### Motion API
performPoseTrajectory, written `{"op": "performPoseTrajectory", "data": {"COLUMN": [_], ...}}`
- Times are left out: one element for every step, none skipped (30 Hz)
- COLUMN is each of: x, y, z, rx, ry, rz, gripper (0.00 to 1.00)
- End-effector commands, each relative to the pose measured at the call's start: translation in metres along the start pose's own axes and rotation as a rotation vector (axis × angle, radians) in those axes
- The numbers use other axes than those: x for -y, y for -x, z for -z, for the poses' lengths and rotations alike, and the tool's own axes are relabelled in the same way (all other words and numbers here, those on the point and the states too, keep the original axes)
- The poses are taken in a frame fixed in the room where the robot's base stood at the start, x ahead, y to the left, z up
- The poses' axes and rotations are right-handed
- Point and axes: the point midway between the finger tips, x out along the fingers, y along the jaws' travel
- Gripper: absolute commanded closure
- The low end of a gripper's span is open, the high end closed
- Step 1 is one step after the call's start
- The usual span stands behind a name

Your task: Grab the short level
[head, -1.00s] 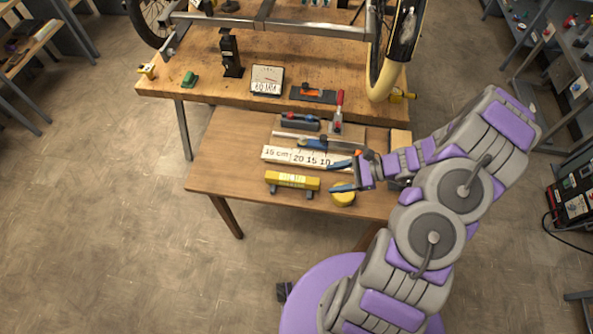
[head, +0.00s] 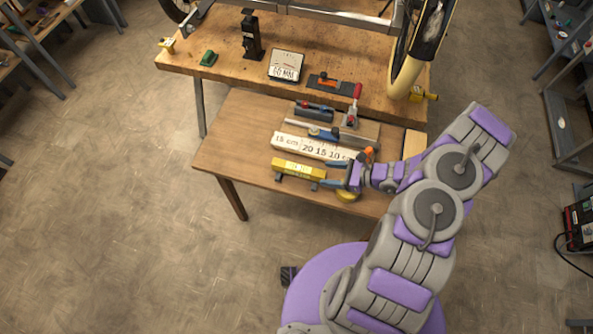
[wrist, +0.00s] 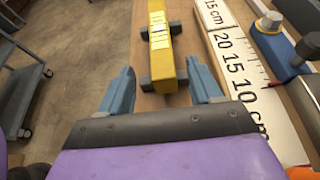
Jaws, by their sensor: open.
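The short level looks to be the yellow bar (head: 298,168), resting on two dark supports near the front edge of the lower wooden table. In the wrist view the yellow bar (wrist: 161,45) runs away from me, with pale labels on its top. My gripper (head: 333,174) is at the right end of the bar, with its blue fingers pointing along it. In the wrist view my gripper (wrist: 160,82) is open and empty. One finger lies to each side of the bar's near end, and contact cannot be made out.
A white ruler block (head: 303,147) lies just behind the bar, close to one finger's side. A yellow round object (head: 348,196) sits below my gripper. Blue-handled tools (head: 325,133) and a red-handled clamp (head: 352,108) lie farther back. The table's left part is clear.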

Motion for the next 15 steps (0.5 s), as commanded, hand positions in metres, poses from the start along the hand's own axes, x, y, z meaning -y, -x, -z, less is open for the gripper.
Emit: {"op": "performPoseTrajectory", "data": {"x": [0.000, 0.000, 0.000, -0.001, -0.002, -0.002, -0.002, -0.003, -0.004, -0.004, -0.004, -0.004, -0.004, -0.003, -0.002], "y": [-0.008, -0.012, -0.016, -0.019, -0.023, -0.025, -0.027, -0.030, -0.035, -0.039, -0.043, -0.049, -0.054, -0.059, -0.064], "z": [0.001, 0.001, 0.000, 0.000, -0.001, -0.001, -0.002, -0.002, -0.003, -0.003, -0.003, -0.003, -0.003, -0.002, -0.002], "rx": [0.000, 0.000, -0.002, -0.004, -0.006, -0.008, -0.009, -0.011, -0.013, -0.014, -0.015, -0.016, -0.015, -0.015, -0.013], "ry": [0.000, 0.001, 0.001, 0.002, 0.002, 0.003, 0.003, 0.004, 0.005, 0.004, 0.004, 0.005, 0.006, 0.005, 0.005], "rz": [-0.002, -0.002, 0.000, 0.000, -0.001, 0.000, 0.001, 0.000, -0.002, -0.002, -0.003, -0.003, -0.004, -0.003, -0.003], "gripper": [0.36, 0.36, 0.36, 0.36, 0.36, 0.36, 0.36, 0.36, 0.36, 0.36, 0.36, 0.36, 0.36, 0.36, 0.36]}}
